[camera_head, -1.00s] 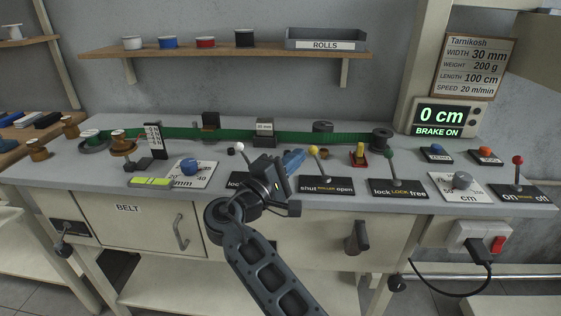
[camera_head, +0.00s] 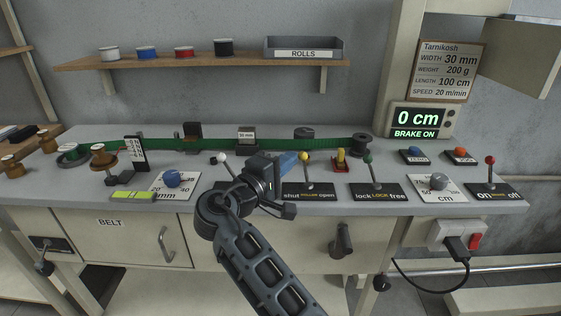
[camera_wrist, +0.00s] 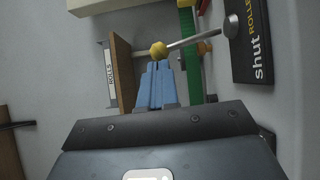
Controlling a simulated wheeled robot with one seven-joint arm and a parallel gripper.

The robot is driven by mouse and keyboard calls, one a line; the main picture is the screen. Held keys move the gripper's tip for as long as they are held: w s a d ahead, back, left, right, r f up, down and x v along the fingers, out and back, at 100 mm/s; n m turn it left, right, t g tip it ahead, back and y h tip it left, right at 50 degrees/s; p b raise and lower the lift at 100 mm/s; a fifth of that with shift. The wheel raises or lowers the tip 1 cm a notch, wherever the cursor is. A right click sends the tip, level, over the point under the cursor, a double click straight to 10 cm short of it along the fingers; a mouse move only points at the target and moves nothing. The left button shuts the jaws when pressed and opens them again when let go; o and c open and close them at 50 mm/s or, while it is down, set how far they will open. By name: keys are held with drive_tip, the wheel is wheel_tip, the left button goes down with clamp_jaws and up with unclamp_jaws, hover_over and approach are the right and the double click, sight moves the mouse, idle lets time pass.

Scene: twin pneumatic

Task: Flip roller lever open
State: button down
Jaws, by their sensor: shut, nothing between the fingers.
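The roller lever (camera_head: 306,172) is a thin metal rod with a yellow ball knob (camera_head: 304,157). It rises from a black plate (camera_head: 321,194) marked shut, ROLLER, open, and leans slightly left, toward the shut side. My gripper (camera_head: 296,158) has blue fingers, shut and empty, just left of the knob. In the wrist view, the knob (camera_wrist: 158,50) is right at the tips of the shut fingers (camera_wrist: 157,66). I cannot tell whether they touch it. The lever's rod (camera_wrist: 196,38) runs from the knob to its pivot on the plate (camera_wrist: 258,45).
A white-knobbed lever (camera_head: 222,158) stands left of my gripper. A green belt (camera_head: 290,144) runs behind. The display (camera_head: 414,120) reads 0 cm, BRAKE ON.

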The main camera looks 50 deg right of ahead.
drive_tip(key=shift+s+d+r+m+y+p, duration=0.5)
drive_tip(key=shift+s+r+m+y, duration=0.15)
drive_tip(key=shift+m, duration=0.15)
drive_tip(key=shift+s+d+r+m+t+y+p, duration=0.1)
drive_tip(key=shift+s+d+m+t+y+p, duration=0.15)
drive_tip(key=shift+s+d+m+y+p, duration=0.6)
drive_tip(key=shift+s+d+r+m+t+y+p, duration=0.1)
drive_tip(key=shift+s+d+m+t+y+p, duration=0.25)
drive_tip(key=shift+s+d+m, duration=0.5)
drive_tip(key=shift+s+a+f, duration=0.1)
drive_tip(key=shift+s+a, duration=0.05)
drive_tip(key=shift+s, duration=0.1)
